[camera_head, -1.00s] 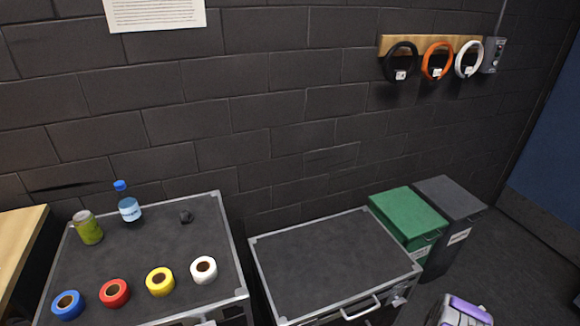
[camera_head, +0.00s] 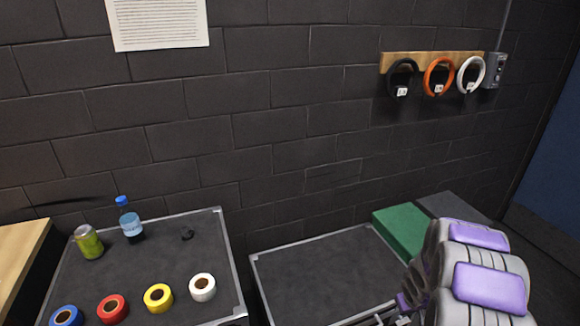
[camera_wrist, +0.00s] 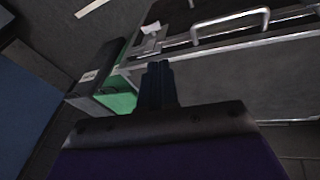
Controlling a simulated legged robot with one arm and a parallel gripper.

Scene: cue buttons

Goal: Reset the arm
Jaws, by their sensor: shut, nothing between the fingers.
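My arm, grey with purple panels, fills the lower right of the head view. My gripper (camera_wrist: 158,68) shows in the wrist view with its dark fingers together and nothing between them. It points toward the front of a dark case (camera_wrist: 215,62) with a metal handle and a latch. In the head view the top of this case (camera_head: 315,275) is bare, and my arm covers its right front corner. No cue buttons can be made out for certain.
A left case (camera_head: 130,265) carries blue, red, yellow and white tape rolls (camera_head: 202,287), a green can (camera_head: 88,242) and a bottle (camera_head: 130,222). A green bin (camera_head: 400,228) and a grey bin (camera_head: 452,204) stand behind my arm. Rings (camera_head: 438,77) hang on the wall.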

